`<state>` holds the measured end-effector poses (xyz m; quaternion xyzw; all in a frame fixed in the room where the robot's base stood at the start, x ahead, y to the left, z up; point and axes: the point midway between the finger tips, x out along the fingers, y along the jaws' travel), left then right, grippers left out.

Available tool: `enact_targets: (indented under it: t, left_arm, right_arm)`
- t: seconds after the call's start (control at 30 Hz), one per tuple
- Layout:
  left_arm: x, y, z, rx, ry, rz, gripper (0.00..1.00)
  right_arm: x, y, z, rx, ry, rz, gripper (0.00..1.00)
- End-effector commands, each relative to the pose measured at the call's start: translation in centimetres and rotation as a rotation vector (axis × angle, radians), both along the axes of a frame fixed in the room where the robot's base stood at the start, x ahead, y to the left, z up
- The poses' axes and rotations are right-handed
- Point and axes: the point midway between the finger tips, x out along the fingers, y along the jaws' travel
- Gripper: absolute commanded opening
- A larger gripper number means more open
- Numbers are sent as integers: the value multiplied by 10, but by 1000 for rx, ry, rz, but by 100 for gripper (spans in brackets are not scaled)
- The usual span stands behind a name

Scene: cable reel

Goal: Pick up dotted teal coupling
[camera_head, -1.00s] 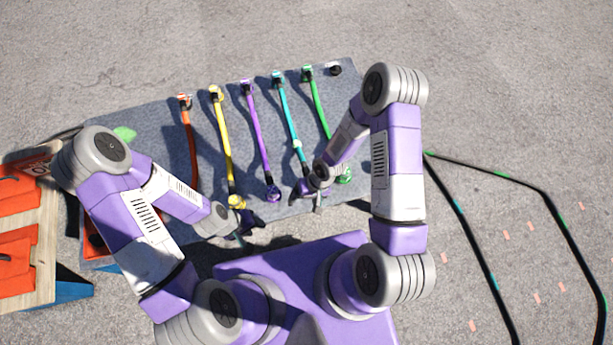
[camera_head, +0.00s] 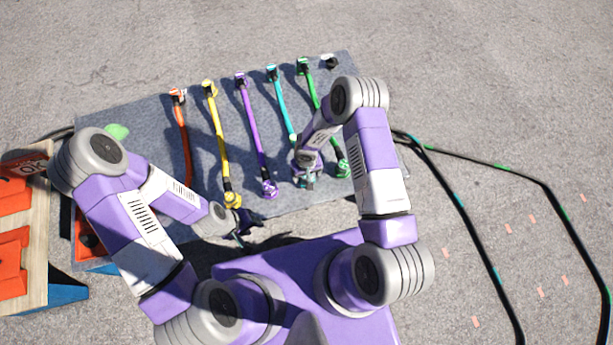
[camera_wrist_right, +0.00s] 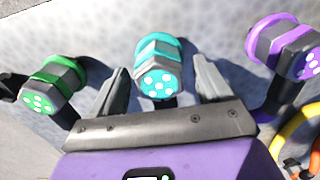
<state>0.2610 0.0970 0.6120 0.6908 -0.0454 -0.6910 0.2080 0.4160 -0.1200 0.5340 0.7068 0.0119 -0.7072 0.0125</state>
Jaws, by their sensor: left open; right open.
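In the head view my right gripper (camera_head: 306,182) is at the near end of the teal cable (camera_head: 281,105) and hides the coupling there. My left gripper (camera_head: 243,226) is open and empty beside the near end of the yellow cable (camera_head: 219,130).
A green coupling (camera_wrist_right: 52,85) and a purple coupling (camera_wrist_right: 285,45) flank the teal one. Purple, green and orange cables also lie on the grey mat (camera_head: 140,150). A wooden rack with orange parts (camera_head: 42,230) stands at the left. Black cable (camera_head: 480,240) lies on the right ground.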

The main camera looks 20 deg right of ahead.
Motion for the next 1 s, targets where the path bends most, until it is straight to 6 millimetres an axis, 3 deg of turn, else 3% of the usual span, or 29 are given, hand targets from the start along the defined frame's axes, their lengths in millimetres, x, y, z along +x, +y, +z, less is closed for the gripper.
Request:
enact_targets:
  t: [0.27, 0.7, 1.0]
  left_arm:
    - [0, 0, -1, 0, 0, 0, 43]
    - [0, 0, -1, 0, 0, 0, 43]
    - [0, 0, 2, 0, 0, 0, 43]
  right_arm:
    - [0, 0, -5, 1, -1, -1, 79]
    - [0, 0, -4, 1, -1, 0, 17]
    - [1, 0, 4, 1, -3, 0, 17]
